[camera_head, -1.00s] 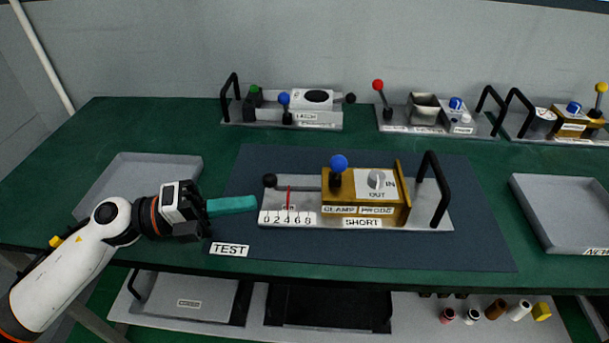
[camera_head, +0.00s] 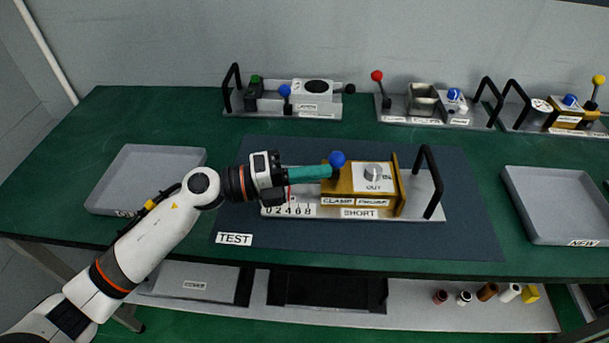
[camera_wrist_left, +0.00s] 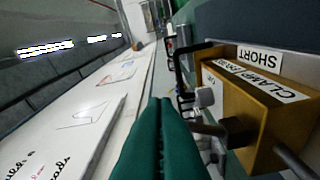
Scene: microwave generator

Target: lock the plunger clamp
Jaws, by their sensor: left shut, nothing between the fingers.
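The SHORT unit, a brass block (camera_head: 365,181) on a metal plate, stands on the dark mat. Its CLAMP label is at the block's left, below a lever with a blue ball knob (camera_head: 337,159). My left gripper (camera_head: 328,172) is shut and empty. Its teal fingers point right, with their tips beside the lever just under the ball; contact cannot be told. In the left wrist view the shut fingers (camera_wrist_left: 160,105) lie left of the brass block (camera_wrist_left: 255,110). The gripper hides the plunger's black knob and part of the scale. My right gripper is out of view.
A black handle (camera_head: 432,180) rises at the unit's right end. A grey tray (camera_head: 150,165) lies at left, and the NEW tray (camera_head: 560,205) at right. Other lever units stand along the back. The mat (camera_head: 470,240) is bare in front of the unit.

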